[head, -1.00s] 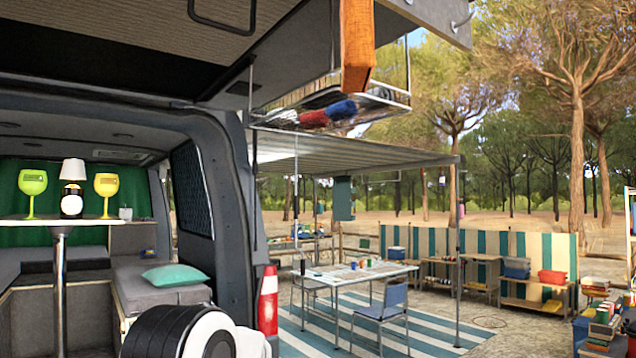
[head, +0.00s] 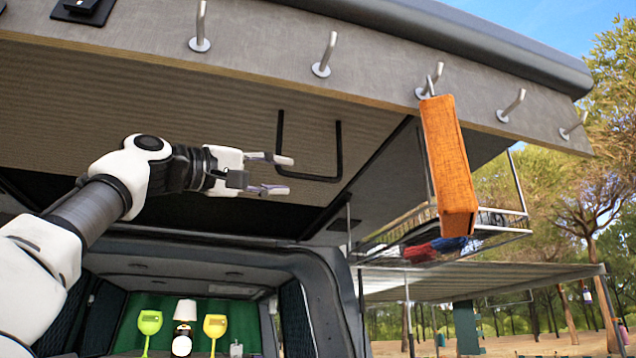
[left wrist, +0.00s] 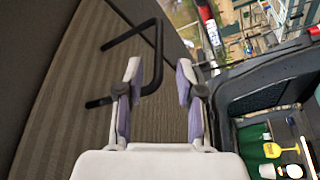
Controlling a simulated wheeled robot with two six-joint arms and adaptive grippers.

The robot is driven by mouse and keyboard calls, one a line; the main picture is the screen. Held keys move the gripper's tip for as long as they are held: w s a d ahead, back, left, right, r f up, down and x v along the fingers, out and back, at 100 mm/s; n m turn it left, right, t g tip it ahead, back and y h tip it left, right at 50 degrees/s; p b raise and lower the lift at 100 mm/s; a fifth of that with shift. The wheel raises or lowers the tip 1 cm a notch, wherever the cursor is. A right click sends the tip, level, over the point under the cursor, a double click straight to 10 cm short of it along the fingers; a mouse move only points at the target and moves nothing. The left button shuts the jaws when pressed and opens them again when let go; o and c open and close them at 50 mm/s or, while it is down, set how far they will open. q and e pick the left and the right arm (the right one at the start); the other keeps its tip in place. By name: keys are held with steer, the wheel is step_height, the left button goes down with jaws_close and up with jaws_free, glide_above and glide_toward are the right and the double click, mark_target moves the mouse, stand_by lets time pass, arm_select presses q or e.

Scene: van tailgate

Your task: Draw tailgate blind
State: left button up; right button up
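The tailgate blind appears as a ribbed grey-brown panel (head: 200,100) under the raised tailgate, also seen in the left wrist view (left wrist: 75,85). A black U-shaped pull handle (head: 312,178) hangs on it; in the left wrist view the handle (left wrist: 157,45) shows just beyond the fingertips. My left gripper (head: 280,175) is open and empty, its fingertips close to the handle's left lower corner. I cannot tell the exact gap. My right gripper is not in view.
Metal hooks (head: 322,68) line the tailgate's edge. An orange case (head: 449,165) hangs from one, right of the handle. A wire rack (head: 500,232) with red and blue items is behind it. Below, the van interior holds green and yellow goblets (head: 215,325).

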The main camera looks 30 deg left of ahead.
mark_target(313, 179)
arm_select(q)
steer(key=p+x, duration=0.2)
steer(key=x, duration=0.3)
steer(key=shift+d, duration=0.2)
steer(key=p, duration=0.1)
steer(key=r+p, duration=0.1)
steer(key=shift+w+d+p, duration=0.1)
steer(key=shift+w+p, duration=0.2)
steer(key=shift+p, duration=0.05)
steer(key=shift+w+d+f, duration=0.15)
steer(key=shift+w+f, duration=0.05)
steer(key=shift+w, duration=0.25)
steer(key=shift+w+d+f, duration=0.15)
steer(key=shift+w+f, duration=0.05)
steer(key=shift+w, duration=0.3)
steer(key=c, duration=0.6)
steer(key=shift+s+d+r, duration=0.1)
steer(key=shift+s+r, duration=0.05)
steer(key=shift+s, duration=0.05)
jaws_close()
